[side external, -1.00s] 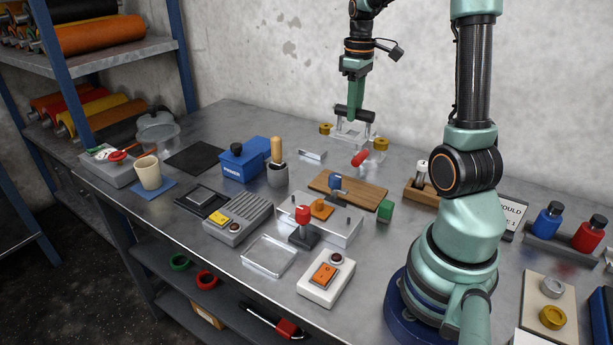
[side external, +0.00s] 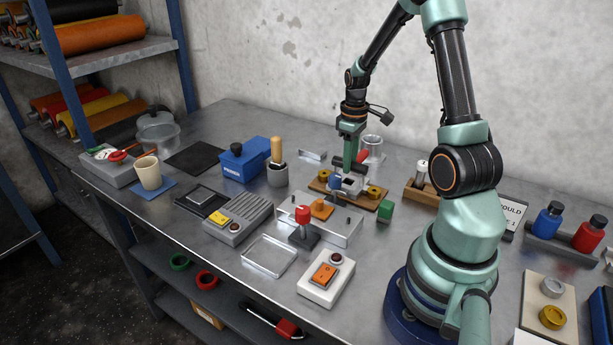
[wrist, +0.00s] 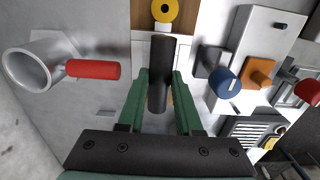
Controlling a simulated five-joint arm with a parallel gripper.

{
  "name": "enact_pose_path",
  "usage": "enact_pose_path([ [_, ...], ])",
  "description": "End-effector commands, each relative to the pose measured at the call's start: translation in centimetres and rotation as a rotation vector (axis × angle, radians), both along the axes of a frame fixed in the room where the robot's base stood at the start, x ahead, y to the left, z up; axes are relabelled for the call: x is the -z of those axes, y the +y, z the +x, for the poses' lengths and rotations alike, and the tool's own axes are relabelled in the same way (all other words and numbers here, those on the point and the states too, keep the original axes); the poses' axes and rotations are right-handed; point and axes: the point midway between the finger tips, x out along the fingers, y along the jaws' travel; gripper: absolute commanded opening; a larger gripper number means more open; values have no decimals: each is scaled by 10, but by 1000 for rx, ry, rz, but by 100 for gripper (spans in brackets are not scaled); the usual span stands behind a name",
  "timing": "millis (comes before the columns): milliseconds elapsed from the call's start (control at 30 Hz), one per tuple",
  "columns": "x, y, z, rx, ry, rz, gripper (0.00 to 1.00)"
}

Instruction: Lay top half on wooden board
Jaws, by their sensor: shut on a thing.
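The top half (side external: 374,191) is a pale frame with a brass knob at each end and a black bar handle (wrist: 160,70). My gripper (side external: 349,164) is shut on that handle, with one green finger on each side in the wrist view. The top half is over the wooden board (side external: 362,203), resting on it or just above; I cannot tell which. One brass knob (wrist: 165,10) shows over the board in the wrist view. My gripper hides part of the frame in the side view.
A blue knob (wrist: 226,82) is close by. A grey plate with an orange knob (side external: 321,208) is in front.

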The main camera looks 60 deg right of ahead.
Motion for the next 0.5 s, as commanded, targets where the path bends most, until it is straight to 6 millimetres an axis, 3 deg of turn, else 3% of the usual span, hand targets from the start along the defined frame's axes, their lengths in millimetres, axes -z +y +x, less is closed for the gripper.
enact_pose_path([
  [267,0,0,1,0,-2,-2,0],
  [300,1,0,0,0,0,0,37],
  [367,1,0,0,0,0,0,60],
  [500,1,0,0,0,0,0,64],
])
